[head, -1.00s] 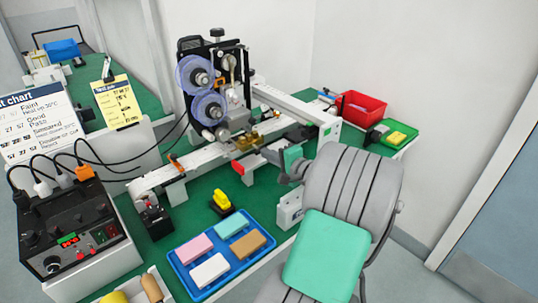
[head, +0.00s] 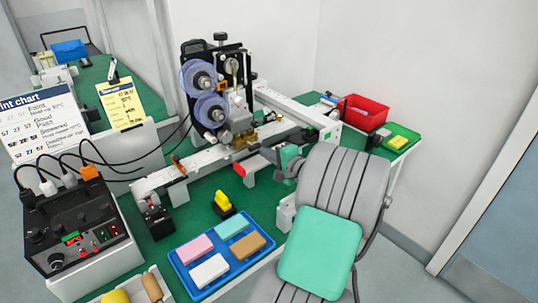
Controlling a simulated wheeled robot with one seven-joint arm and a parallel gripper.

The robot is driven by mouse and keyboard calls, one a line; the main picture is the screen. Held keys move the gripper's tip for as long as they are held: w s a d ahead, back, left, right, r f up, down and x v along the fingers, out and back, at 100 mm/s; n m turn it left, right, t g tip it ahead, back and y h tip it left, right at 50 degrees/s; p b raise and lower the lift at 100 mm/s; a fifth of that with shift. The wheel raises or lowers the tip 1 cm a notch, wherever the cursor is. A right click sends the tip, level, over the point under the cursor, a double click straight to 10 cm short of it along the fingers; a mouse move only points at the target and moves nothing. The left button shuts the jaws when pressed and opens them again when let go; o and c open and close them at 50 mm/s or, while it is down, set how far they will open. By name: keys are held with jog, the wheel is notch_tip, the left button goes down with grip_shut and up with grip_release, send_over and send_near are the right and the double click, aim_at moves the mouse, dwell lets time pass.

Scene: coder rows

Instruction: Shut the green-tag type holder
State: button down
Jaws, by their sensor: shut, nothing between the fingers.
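The coder (head: 215,90) stands on the green bench with two blue-purple reels. Brass-coloured parts (head: 246,140) sit low in it, beside a grey block; I cannot tell whether they are the type holder. A small green mark (head: 328,134) shows on the white housing's end, right of the coder. No green tag can be made out clearly on a holder. My gripper (head: 272,164) is at the bench front, right of and close to a red-ended part (head: 253,162). Its fingertips are small and partly hidden by my arm; it looks shut and empty. Contact cannot be told.
A blue tray (head: 220,258) with several coloured blocks lies in front. A yellow-topped stamp (head: 223,204) stands behind it. A black control box (head: 80,235) with cables is at left. A red bin (head: 363,112) and a green tray (head: 397,138) are at the right.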

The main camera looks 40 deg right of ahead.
jog(key=v, duration=1.2)
jog(key=p, duration=0.8)
send_near(255, 146)
jog(key=x, duration=0.6)
jog(key=shift+w+d+f, duration=0.1)
jog(key=shift+w+f, duration=0.1)
jog(key=shift+f, duration=0.1)
jog(key=x, duration=0.2)
jog(key=b+x, duration=0.1)
jog(key=shift+w+r, duration=0.2)
jog(key=shift+r, duration=0.25)
